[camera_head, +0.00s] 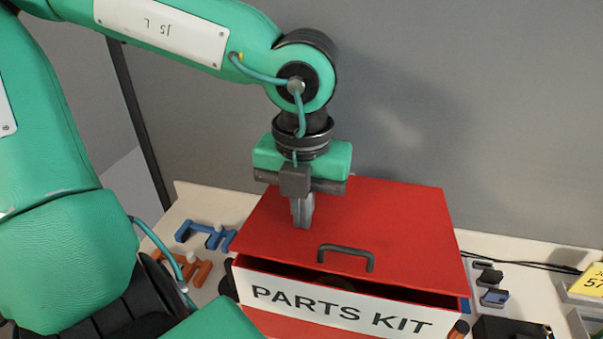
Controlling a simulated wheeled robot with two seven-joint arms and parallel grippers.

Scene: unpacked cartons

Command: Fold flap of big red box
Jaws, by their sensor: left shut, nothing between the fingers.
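The big red box (277,322) stands on the pale table, with a white "PARTS KIT" panel on its front. Its red flap (400,215), with a dark grey handle (346,257), lies over the top. My left gripper (302,224) is shut and empty, pointing down over the flap, behind and left of the handle. I cannot tell whether its fingertips touch the flap. My right gripper is not in view.
Blue (206,236) and orange (183,268) clamp-like parts lie left of the box. Small dark and blue parts (492,290) and a black case (510,328) sit to the right. A grey bin (582,322) and yellow label (592,281) are at the right edge. A grey wall stands behind.

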